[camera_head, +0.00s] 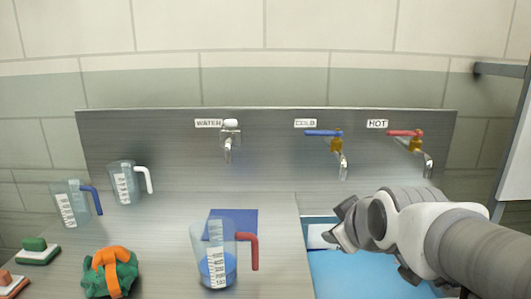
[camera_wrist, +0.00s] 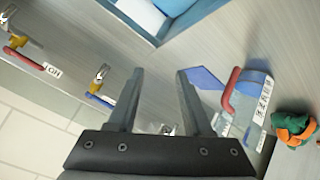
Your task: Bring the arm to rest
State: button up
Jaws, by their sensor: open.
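My gripper (camera_head: 340,226) is at the end of my arm, which reaches in from the right in the head view. It hangs over the left part of the blue basin (camera_head: 365,275). In the wrist view my gripper (camera_wrist: 159,74) shows two dark fingers spread apart, with nothing between them but bare metal surface. The red-handled jug (camera_head: 217,262) with blue liquid stands left of my gripper, apart from it. It also shows right of the fingers in the wrist view (camera_wrist: 247,105).
Taps marked water (camera_head: 228,148), cold (camera_head: 339,155) and hot (camera_head: 422,158) stick out of the back panel. A blue-handled jug (camera_head: 72,205), a white-handled jug (camera_head: 124,185) and a green-orange bundle (camera_head: 110,273) stand left. A blue mat (camera_head: 245,218) lies behind the red-handled jug.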

jog(key=s+f+m+g, duration=0.2)
jog(key=s+f+m, duration=0.1)
jog(key=s, duration=0.4)
jog(key=s+f+m+g, duration=0.2)
jog(key=s+m+g, duration=0.15)
jog(key=s, duration=0.45)
notch_tip(320, 180, up, 17)
jog(key=p, duration=1.7)
jog(key=shift+d+f+t, duration=0.2)
jog(key=shift+d+t, duration=0.1)
jog(key=shift+t, duration=0.05)
